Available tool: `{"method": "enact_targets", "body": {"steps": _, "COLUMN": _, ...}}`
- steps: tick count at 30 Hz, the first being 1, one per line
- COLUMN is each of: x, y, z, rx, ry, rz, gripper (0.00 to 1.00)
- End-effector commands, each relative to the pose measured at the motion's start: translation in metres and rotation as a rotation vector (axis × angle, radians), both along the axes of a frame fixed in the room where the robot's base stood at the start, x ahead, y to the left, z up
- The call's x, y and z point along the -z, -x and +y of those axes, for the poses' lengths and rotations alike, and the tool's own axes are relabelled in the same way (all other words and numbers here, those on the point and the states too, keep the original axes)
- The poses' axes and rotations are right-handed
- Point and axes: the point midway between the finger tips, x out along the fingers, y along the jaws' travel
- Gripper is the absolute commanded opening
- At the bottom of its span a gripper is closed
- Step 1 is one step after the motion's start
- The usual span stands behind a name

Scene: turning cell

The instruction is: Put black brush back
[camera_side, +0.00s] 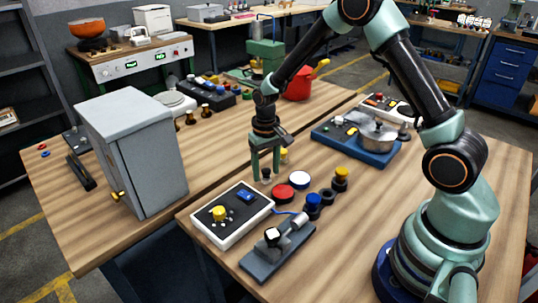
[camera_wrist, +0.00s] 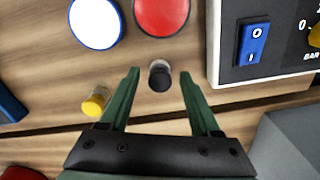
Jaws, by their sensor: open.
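My gripper (camera_side: 265,179) is open, pointing down over the wooden table, with its two green fingers apart. A small upright piece with a round black top (camera_wrist: 159,75) stands between the fingertips in the wrist view, with a gap on both sides. It also shows as a small dark piece (camera_side: 266,174) between the fingers in the side view. I cannot tell whether this piece is the black brush; no bristles show. A similar piece with a yellow top (camera_wrist: 96,101) stands outside the left finger in the wrist view.
Red (camera_side: 283,192) and white (camera_side: 299,180) discs lie close by. A white control box (camera_side: 232,216) with a blue switch stands in front. A tall grey cabinet (camera_side: 132,150) stands left; a long black piece (camera_side: 80,172) lies beside it. Blue and yellow-topped pieces (camera_side: 341,179) stand right.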

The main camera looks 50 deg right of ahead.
Motion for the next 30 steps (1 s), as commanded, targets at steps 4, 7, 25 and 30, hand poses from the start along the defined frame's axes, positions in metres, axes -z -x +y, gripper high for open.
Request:
{"method": "enact_targets", "body": {"steps": 4, "x": -0.029, "y": -0.001, "z": 0.0, "rx": 0.0, "ry": 0.001, "rz": -0.007, "gripper": 0.64}}
{"method": "enact_targets", "body": {"steps": 7, "x": -0.05, "y": -0.001, "z": 0.0, "rx": 0.0, "ry": 0.001, "rz": -0.006, "gripper": 0.64}}
{"method": "enact_targets", "body": {"steps": 25, "x": -0.131, "y": 0.007, "z": 0.003, "rx": -0.019, "ry": 0.003, "rz": -0.038, "gripper": 0.64}}
{"method": "enact_targets", "body": {"steps": 30, "x": -0.173, "y": 0.031, "z": 0.01, "rx": -0.07, "ry": 0.011, "rz": -0.132, "gripper": 0.64}}
